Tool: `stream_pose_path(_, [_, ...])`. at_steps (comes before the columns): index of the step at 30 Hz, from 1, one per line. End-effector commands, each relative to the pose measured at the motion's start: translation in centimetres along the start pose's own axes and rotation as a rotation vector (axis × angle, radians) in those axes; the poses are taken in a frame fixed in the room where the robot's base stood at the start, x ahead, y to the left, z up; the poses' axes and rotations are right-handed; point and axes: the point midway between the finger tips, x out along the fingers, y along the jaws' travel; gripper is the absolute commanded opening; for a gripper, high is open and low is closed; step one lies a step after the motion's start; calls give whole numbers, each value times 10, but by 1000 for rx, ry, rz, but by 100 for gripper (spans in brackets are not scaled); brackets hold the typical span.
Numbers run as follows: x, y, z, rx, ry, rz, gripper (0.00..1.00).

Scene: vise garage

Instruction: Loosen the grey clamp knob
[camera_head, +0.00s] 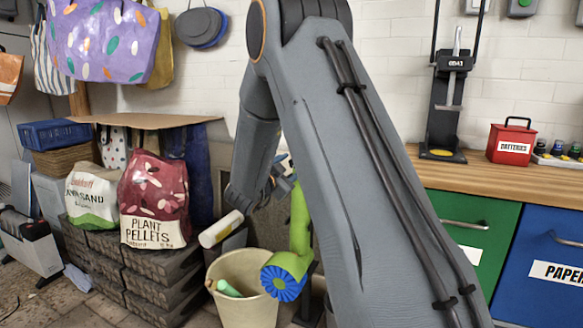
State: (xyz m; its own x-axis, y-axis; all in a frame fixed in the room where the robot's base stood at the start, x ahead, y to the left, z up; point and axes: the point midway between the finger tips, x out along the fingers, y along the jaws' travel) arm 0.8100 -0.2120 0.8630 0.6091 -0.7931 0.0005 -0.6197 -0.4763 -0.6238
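I cannot make out a grey clamp knob for certain in the camera_head view. A black upright stand (446,110) with a display and a grey lever stands on the wooden bench, but I cannot tell whether the knob belongs to it. My large grey arm fills the middle and right of the view and bends down at the left. Its wrist end, around my gripper (277,182), is small and partly hidden behind my own arm. Whether the gripper is open or shut does not show.
A red batteries box (511,143) stands on the wooden bench (500,182) over green and blue drawers. A cream bucket (246,318) stands low near a green object with a blue ribbed disc (285,284). Sand and pellet bags (155,200) rest on dark blocks at left.

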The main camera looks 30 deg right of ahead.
Motion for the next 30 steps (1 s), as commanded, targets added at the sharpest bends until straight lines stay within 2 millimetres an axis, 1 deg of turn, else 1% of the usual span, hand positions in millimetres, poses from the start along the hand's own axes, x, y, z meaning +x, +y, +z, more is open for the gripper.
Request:
stream_pose_path(1, [5, 1, 0, 0, 1, 1, 48])
stream_pose_path(4, [11, 0, 0, 0, 0, 0, 48])
stream_pose_path(13, [13, 0, 0, -1, -1, -1, 48])
stream_pose_path(20, [13, 0, 0, -1, -1, -1, 9])
stream_pose_path(21, [13, 0, 0, -1, -1, -1, 6])
stream_pose_path(30, [13, 0, -1, -43, -1, -1, 6])
